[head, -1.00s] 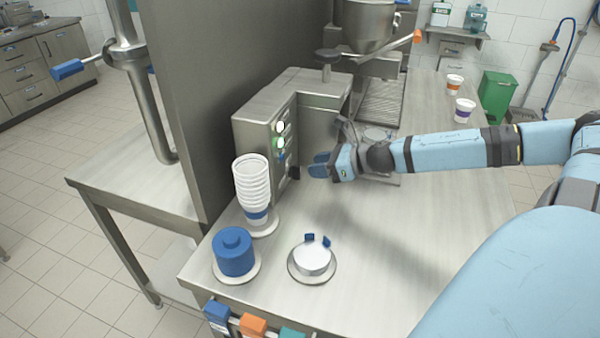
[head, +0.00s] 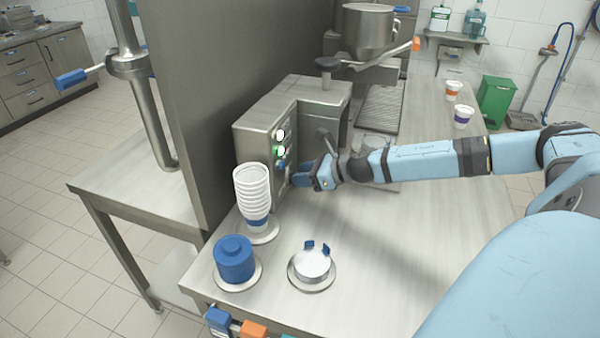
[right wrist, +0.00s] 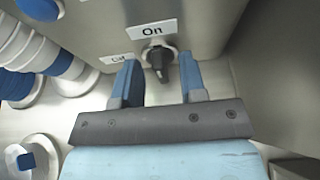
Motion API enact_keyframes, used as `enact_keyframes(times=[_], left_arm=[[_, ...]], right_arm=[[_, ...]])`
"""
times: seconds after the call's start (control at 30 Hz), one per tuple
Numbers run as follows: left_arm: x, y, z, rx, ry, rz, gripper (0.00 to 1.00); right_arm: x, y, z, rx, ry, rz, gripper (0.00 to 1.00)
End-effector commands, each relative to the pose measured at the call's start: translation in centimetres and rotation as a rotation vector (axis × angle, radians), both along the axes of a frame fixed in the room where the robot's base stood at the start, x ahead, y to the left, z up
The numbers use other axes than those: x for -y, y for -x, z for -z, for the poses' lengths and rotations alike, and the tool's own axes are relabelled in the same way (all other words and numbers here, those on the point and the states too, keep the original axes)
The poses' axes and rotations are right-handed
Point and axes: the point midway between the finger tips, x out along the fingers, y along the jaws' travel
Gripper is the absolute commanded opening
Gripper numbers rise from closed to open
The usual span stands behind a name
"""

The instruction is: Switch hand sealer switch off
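The hand sealer (head: 275,125) is a steel box on the counter, with lights and labels on its front panel. Its switch (right wrist: 160,62) is a dark rotary knob below a label reading "On" in the right wrist view. A second label (right wrist: 123,59), probably "Off", lies left of the knob, partly hidden by a finger. My right gripper (right wrist: 160,85) is open, with its blue fingers either side of the knob and apart from it. In the head view my right gripper (head: 303,176) is close to the panel. My left gripper is not in view.
A stack of white cups (head: 253,190) stands just left of the gripper. A blue cylinder (head: 235,260) and a round metal piece (head: 312,265) stand on the front counter. The counter's right middle (head: 440,215) is clear.

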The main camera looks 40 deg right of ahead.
Motion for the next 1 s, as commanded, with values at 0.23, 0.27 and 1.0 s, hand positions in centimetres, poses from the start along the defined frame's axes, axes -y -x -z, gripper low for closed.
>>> enact_keyframes(times=[0.23, 0.27, 1.0], left_arm=[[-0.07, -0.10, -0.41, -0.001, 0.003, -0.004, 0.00], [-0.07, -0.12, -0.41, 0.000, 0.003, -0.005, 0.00], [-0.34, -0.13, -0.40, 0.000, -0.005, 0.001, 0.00]], right_arm=[[-0.46, -0.79, 0.24, 0.001, 0.002, -0.002, 0.38], [-0.48, -0.81, 0.27, 0.001, 0.002, -0.002, 0.38], [-0.53, -0.80, 0.34, 0.006, 0.014, -0.002, 0.00]])
